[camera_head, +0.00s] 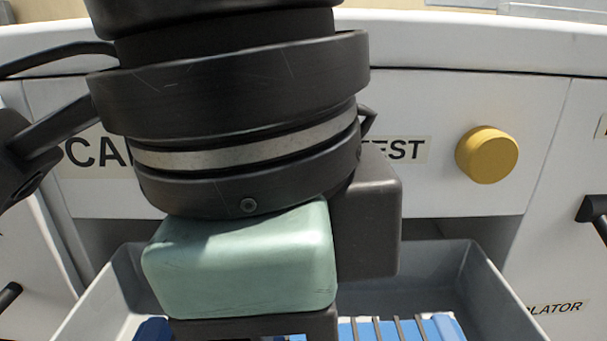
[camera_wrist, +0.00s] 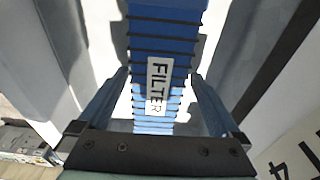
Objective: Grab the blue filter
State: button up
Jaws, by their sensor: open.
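The blue filter (camera_wrist: 167,50) is a ribbed blue block with dark cross lines and a white label reading FILTER. In the wrist view it runs from the top edge down between the two fingers of my gripper (camera_wrist: 159,76). The fingers are open, one on each side of it, and I see no grip on it. In the head view, part of the blue filter (camera_head: 385,329) shows at the bottom edge, inside a grey open tray (camera_head: 470,280). My arm and gripper body hide much of the tray there, and the fingertips are out of sight.
A white panel (camera_head: 440,190) stands behind the tray, with a yellow round knob (camera_head: 487,154) and a label ending in TEST (camera_head: 407,149). The tray walls rise around the filter. Dark handles show at the far left and right (camera_head: 594,209).

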jog(key=shift+s+a, duration=0.1)
jog(key=shift+s, duration=0.1)
jog(key=c, duration=1.4)
